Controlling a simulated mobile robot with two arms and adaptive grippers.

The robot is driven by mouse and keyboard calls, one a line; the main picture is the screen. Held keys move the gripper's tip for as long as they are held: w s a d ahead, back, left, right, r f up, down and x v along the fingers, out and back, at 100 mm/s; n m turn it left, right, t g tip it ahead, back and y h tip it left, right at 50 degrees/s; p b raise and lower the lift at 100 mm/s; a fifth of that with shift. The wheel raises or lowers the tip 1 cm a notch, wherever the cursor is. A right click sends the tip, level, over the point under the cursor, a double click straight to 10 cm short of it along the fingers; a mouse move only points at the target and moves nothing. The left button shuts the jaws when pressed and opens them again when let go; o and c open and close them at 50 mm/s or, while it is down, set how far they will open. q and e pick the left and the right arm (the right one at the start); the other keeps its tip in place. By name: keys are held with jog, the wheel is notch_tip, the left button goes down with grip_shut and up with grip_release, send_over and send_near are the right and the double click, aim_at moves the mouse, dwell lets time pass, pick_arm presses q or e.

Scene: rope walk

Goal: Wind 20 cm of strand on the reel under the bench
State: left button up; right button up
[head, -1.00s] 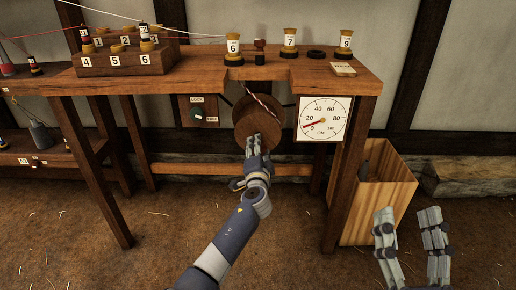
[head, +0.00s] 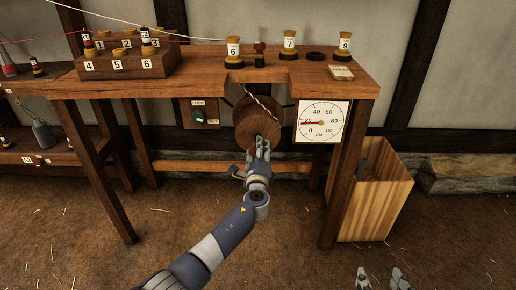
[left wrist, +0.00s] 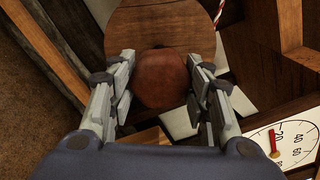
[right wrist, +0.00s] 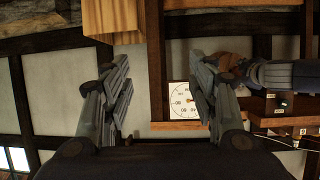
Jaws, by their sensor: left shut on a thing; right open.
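The round wooden reel (head: 257,121) hangs under the bench's front notch. A red-and-white strand (head: 264,99) runs down from the notch to it. My left gripper (head: 260,148) is at the lower front of the reel. In the left wrist view, its fingers are shut around a round brown knob (left wrist: 162,79) on the reel's face. The white CM dial (head: 321,121) is right of the reel, and its red needle points left, at about the 20 mark. My right gripper (head: 382,278) is open and empty, low at the bottom edge, away from the reel.
A dark green knob under a LOCK label (head: 199,116) is left of the reel. Spools 6 (head: 233,51), 7 (head: 289,42) and 9 (head: 343,45) stand on the bench top (head: 205,83). A tall wooden bin (head: 375,205) stands right of the bench leg.

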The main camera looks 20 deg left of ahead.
pick_arm(q)
jog(key=m+p, duration=0.1)
jog(key=m, duration=0.2)
jog(key=shift+m, duration=0.3)
jog(key=m+p, duration=0.1)
jog(key=m, duration=0.1)
jog(key=shift+m+p, duration=0.3)
jog(key=shift+f, duration=0.1)
pick_arm(e)
jog(key=s+d+f+g+h, duration=0.1)
jog(key=s+d+f+g, duration=0.1)
jog(key=s+f+g, duration=0.2)
jog(key=s+d+f+g+h, duration=0.1)
jog(key=s+f+g, duration=0.3)
jog(key=s, duration=0.5)
jog(key=shift+d+f+m, duration=0.3)
jog(key=shift+d+f, duration=0.35)
jog(key=shift+d, duration=0.2)
pick_arm(q)
jog(key=o, duration=1.1)
jog(key=shift+s, duration=0.1)
jog(key=v, duration=1.2)
